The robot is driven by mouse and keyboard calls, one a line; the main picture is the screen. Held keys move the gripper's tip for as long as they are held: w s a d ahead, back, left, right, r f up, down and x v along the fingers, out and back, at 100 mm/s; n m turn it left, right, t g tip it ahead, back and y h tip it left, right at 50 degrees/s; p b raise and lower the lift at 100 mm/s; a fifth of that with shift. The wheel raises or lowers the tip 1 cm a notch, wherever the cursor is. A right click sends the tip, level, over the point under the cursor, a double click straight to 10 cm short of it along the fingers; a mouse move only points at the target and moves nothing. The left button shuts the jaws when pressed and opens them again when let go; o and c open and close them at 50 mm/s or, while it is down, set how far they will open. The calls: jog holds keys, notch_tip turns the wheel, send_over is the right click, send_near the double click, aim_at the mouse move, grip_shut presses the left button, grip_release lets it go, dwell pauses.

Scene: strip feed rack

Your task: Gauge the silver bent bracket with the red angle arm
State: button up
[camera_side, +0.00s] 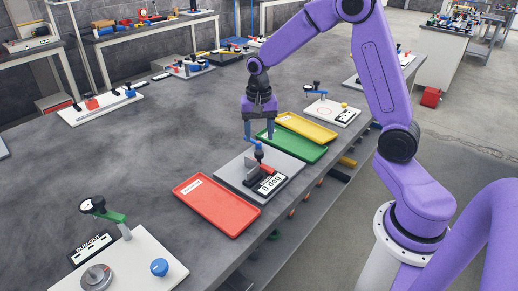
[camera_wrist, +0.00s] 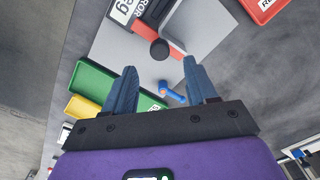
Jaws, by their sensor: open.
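My gripper (camera_side: 259,137) is open above the gauge station, with its fingers pointing down; in the wrist view its two blue fingers (camera_wrist: 160,67) stand apart with nothing gripped. The gauge station is a light grey plate (camera_side: 228,171) with a "0 deg" display (camera_side: 270,184). A red part (camera_side: 265,187), likely the angle arm, lies beside the display; it also shows in the wrist view (camera_wrist: 146,28). A black knob (camera_wrist: 159,48) is just ahead of the fingertips. A blue lever with an orange end (camera_wrist: 172,95) appears between the fingers.
A red tray (camera_side: 190,188) lies to the left of the station; a green tray (camera_side: 311,152) and a yellow tray (camera_side: 322,135) lie behind it. A dial gauge stand (camera_side: 125,229) is at front left, another (camera_side: 324,110) at the back.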

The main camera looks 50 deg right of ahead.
aim_at(259, 152)
jog(key=shift+f, duration=3.05)
grip_shut()
